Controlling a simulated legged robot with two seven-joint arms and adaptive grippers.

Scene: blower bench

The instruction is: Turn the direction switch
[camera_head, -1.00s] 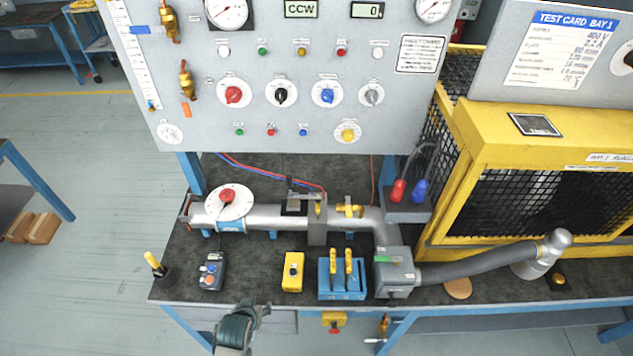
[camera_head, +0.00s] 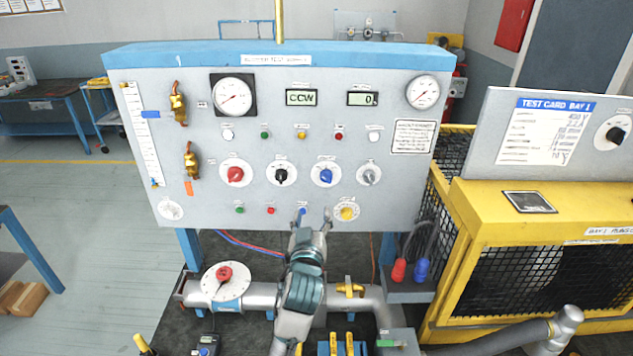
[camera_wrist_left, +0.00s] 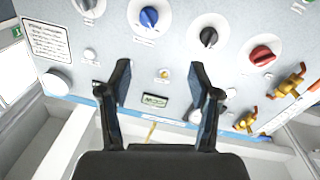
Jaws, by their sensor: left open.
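The grey panel carries a row of knobs on white dials: a red knob (camera_head: 235,174), a black knob (camera_head: 281,175), a blue knob (camera_head: 326,175) and a grey knob (camera_head: 369,175). A yellow knob (camera_head: 347,213) sits lower right. The labels are too small to tell which is the direction switch. A display (camera_head: 300,98) reads CCW. My left gripper (camera_head: 314,214) is open and empty in front of the panel's lower part, below the blue and black knobs. The left wrist view shows the blue knob (camera_wrist_left: 149,17) and black knob (camera_wrist_left: 208,37) beyond its spread fingers. My right gripper is not in view.
Brass valves (camera_head: 178,104) line the panel's left side. Red and blue plugs (camera_head: 399,270) stand to the right, beside a yellow caged machine (camera_head: 555,220).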

